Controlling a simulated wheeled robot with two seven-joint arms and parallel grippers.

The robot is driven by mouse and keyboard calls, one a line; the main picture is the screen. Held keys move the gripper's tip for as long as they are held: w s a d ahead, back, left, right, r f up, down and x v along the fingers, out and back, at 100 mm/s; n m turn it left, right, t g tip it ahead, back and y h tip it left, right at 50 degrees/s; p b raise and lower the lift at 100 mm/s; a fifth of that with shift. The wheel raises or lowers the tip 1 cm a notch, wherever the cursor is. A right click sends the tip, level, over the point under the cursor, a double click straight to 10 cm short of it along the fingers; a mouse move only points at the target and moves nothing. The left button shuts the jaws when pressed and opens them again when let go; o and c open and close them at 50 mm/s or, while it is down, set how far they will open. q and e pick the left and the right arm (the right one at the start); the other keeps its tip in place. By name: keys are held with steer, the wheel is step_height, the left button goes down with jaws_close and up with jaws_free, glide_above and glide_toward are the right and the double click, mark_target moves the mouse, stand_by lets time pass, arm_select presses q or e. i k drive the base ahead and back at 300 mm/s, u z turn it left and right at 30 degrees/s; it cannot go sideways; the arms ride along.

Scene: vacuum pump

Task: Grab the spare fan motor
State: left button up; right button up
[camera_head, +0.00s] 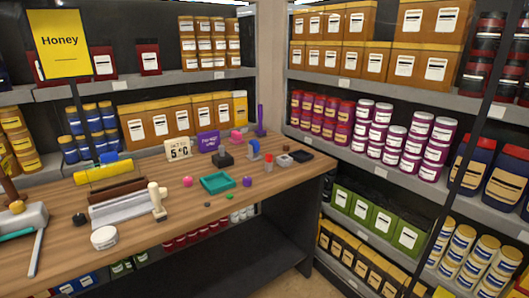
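Neither of my grippers shows in the head view. I cannot clearly pick out a spare fan motor among the small items on the wooden counter (140,262). A dark block with a knob on top (225,159) stands near the counter's back. To its right is a blue and grey rounded device (254,151). Further right are a small grey piece (284,160) and a black tray-like piece (301,156). These are too small to identify.
A teal tray (218,183), a cream upright tool (157,201), a white round tin (104,238), a yellow roll (103,172) and a grey device (22,222) occupy the counter. Stocked shelves (340,83) stand behind and right. The counter's front right is mostly clear.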

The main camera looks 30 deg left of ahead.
mark_target(223, 160)
steer(key=u, duration=0.15)
steer(key=i, duration=1.25)
steer(key=u, duration=0.5)
